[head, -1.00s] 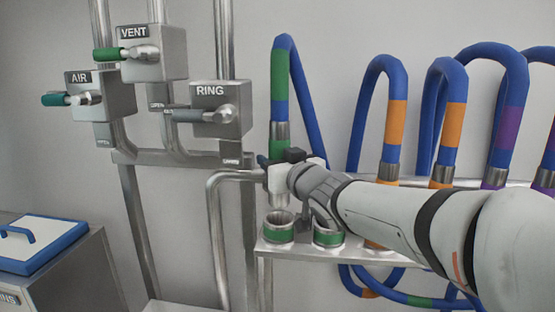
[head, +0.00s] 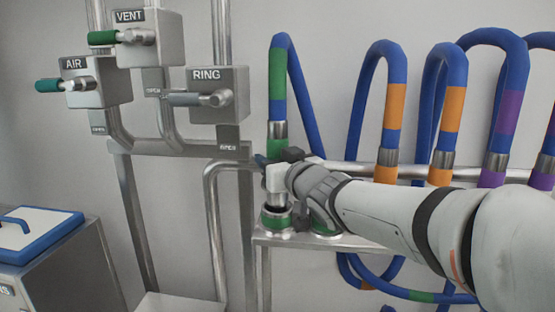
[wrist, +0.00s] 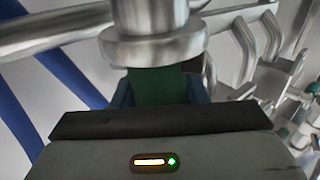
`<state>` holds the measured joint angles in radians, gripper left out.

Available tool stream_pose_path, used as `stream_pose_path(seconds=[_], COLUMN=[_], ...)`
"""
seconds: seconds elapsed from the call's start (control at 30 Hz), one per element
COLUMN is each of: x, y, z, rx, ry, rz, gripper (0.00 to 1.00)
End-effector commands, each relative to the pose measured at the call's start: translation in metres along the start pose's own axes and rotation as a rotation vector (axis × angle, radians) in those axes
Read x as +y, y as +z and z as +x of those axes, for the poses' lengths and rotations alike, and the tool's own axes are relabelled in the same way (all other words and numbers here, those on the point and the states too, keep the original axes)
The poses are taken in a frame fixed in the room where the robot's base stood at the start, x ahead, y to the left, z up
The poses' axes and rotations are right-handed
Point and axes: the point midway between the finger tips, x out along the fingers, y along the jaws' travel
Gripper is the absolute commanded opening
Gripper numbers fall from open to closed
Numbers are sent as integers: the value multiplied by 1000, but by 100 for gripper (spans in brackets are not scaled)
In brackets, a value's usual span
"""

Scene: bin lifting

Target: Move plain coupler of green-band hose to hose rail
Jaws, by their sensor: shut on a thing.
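The green-band hose (head: 277,80) arches up and over, with a blue body and a green band. Its coupler (head: 278,130) has a steel collar above a green section. My gripper (head: 277,166) is shut on this coupler and holds it upright. In the wrist view the green section (wrist: 158,86) sits between the blue fingers, under the steel collar (wrist: 155,48). The lower end of the coupler is at a green-ringed steel cup (head: 277,222) on the hose rail's shelf. My gripper partly hides this meeting, so I cannot tell how deep it sits.
A second green-ringed cup (head: 327,234) stands to the right, partly behind my arm. Orange- and purple-banded hoses (head: 396,105) hang further right. Valve boxes labelled AIR, VENT and RING (head: 218,95) are at the left. A blue-rimmed lidded bin (head: 40,240) is at the lower left.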

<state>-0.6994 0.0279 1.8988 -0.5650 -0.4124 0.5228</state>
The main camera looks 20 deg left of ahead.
Motion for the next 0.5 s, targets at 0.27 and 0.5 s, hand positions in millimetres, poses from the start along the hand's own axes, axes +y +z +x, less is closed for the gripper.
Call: stream_pose_path(seconds=[0.27,0.5], x=[0,-1], y=[1,6], z=[0,0], rx=[3,3], ry=[-1,-1], rz=[0,0], gripper=[8,8])
